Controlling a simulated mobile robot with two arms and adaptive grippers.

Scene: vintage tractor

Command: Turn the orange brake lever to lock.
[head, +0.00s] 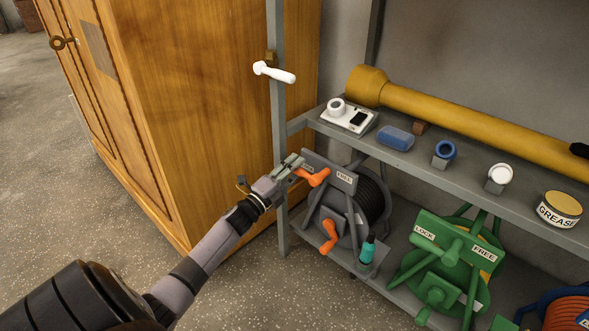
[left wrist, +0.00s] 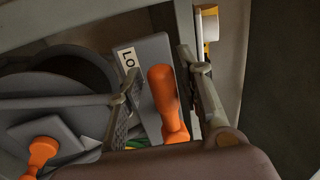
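The orange brake lever (head: 314,178) sits on the grey plate of the cable reel on the lower shelf. The plate carries a FREE label (head: 344,177) and, at its left end, a LOCK label partly hidden by my gripper. My left gripper (head: 291,164) is at the plate's left end, beside the lever. In the left wrist view the orange lever (left wrist: 164,98) shows between the two spread fingers, with a gap on each side. Whether a finger touches it is not clear. My right gripper is not in view.
A grey shelf post (head: 277,120) with a white handle (head: 273,72) stands close to my left gripper. A wooden cabinet (head: 215,90) is to the left. An orange crank (head: 329,237), a teal bottle (head: 367,251) and a green reel (head: 450,262) are nearby.

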